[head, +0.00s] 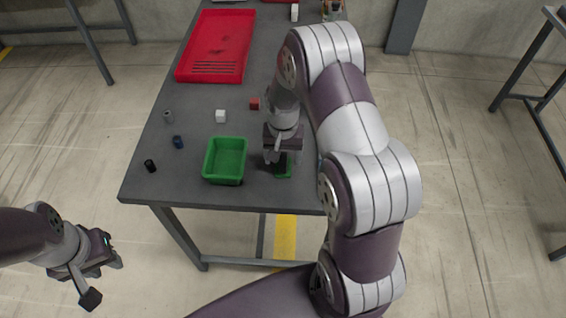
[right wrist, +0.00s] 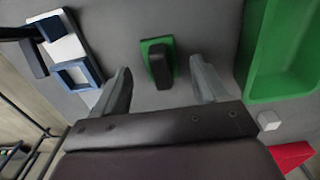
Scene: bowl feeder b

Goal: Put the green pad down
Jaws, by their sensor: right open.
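The green pad (head: 284,172) is on the grey table near its front edge, right of the green bin, partly hidden by my right gripper in the head view. In the right wrist view the green pad (right wrist: 145,48) has a dark block-like grip (right wrist: 161,68) on top. My right gripper (head: 280,155) points down over it. Its fingers (right wrist: 162,85) are spread wide, one to each side of the pad, with clear gaps. My left gripper (head: 116,256) is off the table at the lower left, and its fingertips are too small to judge.
The green bin (head: 225,140) stands left of my right gripper. A white cube (head: 221,116), a red cube (head: 254,103) and small dark and grey cylinders lie beyond and left. A red tray (head: 217,45) is farther back. A blue-and-white fixture (right wrist: 85,72) shows in the wrist view.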

